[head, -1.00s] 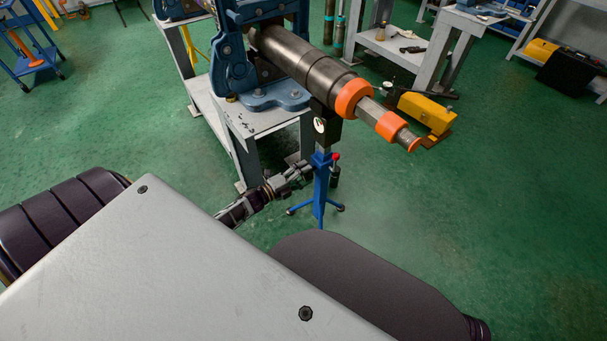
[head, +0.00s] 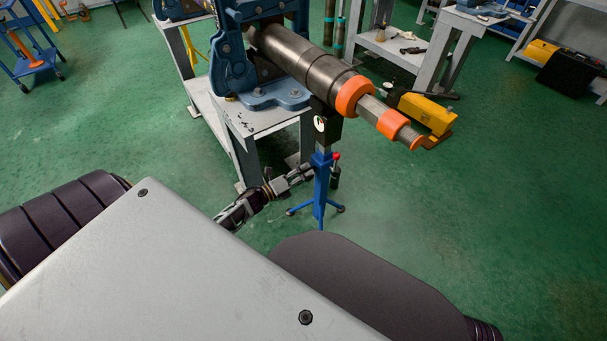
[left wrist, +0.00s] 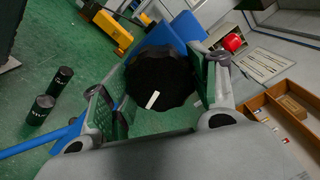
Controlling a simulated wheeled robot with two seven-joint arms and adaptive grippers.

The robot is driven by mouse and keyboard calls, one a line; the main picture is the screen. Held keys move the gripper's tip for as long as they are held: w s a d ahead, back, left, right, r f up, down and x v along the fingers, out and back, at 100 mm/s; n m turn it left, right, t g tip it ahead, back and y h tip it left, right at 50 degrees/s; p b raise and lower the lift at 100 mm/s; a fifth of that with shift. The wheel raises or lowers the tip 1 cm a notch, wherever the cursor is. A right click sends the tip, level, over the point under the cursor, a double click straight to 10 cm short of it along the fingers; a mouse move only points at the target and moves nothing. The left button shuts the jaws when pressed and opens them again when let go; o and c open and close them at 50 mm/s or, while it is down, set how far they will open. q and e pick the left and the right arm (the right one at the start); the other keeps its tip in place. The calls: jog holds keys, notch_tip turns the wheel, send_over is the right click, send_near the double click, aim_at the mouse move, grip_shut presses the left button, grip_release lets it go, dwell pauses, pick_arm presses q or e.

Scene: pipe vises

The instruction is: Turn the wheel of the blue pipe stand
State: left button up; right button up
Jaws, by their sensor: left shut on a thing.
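The blue pipe stand (head: 321,190) stands upright on its feet on the green floor, under the long grey pipe (head: 300,65). In the left wrist view the stand's blue body (left wrist: 187,33) shows behind its wheel (left wrist: 160,75), a black ribbed knob with a white mark. My left gripper (head: 302,173) reaches the stand's left side. In the left wrist view its two fingers (left wrist: 160,92) lie on either side of the wheel and are shut on it. In the head view the wheel is hidden by the gripper. My right gripper is not in view.
A red-balled handle (head: 336,156) is on the stand's right side. A blue vise (head: 237,65) on a grey table (head: 265,123) holds the pipe, which has orange rings. A yellow tool (head: 427,113) lies behind it. Floor to the right is clear.

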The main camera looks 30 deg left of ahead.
pick_arm(q)
jog(key=o, duration=1)
jog(key=shift+s, duration=0.15)
jog(key=shift+v, duration=5.85)
